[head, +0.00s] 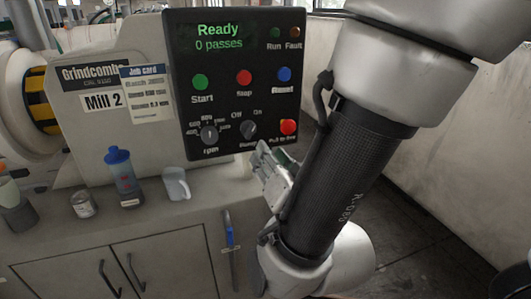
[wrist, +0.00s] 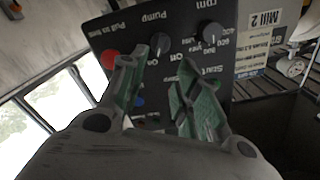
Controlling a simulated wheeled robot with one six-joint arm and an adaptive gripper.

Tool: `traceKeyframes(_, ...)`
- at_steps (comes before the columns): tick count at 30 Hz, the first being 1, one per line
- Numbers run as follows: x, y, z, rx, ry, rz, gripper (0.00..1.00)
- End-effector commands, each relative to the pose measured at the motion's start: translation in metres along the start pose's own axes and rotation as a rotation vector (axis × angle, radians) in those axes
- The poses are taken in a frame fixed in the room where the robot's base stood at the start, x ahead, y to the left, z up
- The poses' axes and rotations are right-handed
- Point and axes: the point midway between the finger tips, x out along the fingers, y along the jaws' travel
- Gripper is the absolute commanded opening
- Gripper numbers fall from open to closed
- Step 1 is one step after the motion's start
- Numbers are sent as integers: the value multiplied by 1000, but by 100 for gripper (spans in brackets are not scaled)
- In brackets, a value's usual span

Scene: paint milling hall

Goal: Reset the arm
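My arm crosses the right side of the head view, and my gripper (head: 268,162) is partly hidden by it, just below the lower right corner of the control panel (head: 228,122). In the wrist view, my gripper (wrist: 152,72) has its two green-padded fingers apart with nothing between them. The panel (wrist: 110,38) appears upside down behind the fingers there. Its screen reads "Ready, 0 passes" in the head view. I cannot tell the exact gap between the fingertips and the panel.
The panel has Start (head: 200,82), Stop (head: 244,77) and Reset (head: 284,74) buttons, knobs and a red pull-to-run button (head: 288,127). A blue bottle (head: 122,172), a clear jug (head: 176,184) and a small tin (head: 84,204) stand on the counter. Open floor (head: 425,245) lies to the right.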

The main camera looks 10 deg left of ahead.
Motion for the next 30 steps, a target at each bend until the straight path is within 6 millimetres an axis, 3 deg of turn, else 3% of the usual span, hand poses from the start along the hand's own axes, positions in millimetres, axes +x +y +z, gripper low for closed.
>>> traceKeyframes(8,0,0,0,-6,-1,1,32)
traceKeyframes(11,0,5,16,-26,-68,19,32)
traceKeyframes(14,-4,9,58,-69,-250,30,32)
traceKeyframes(18,-37,12,136,-184,-651,4,32)
traceKeyframes(21,-66,17,156,-258,-909,-23,32)
traceKeyframes(23,-79,26,152,-296,-1040,-28,32)
traceKeyframes(26,-97,52,123,-354,-1224,-19,32)
traceKeyframes(30,-120,109,42,-417,-1400,48,32)
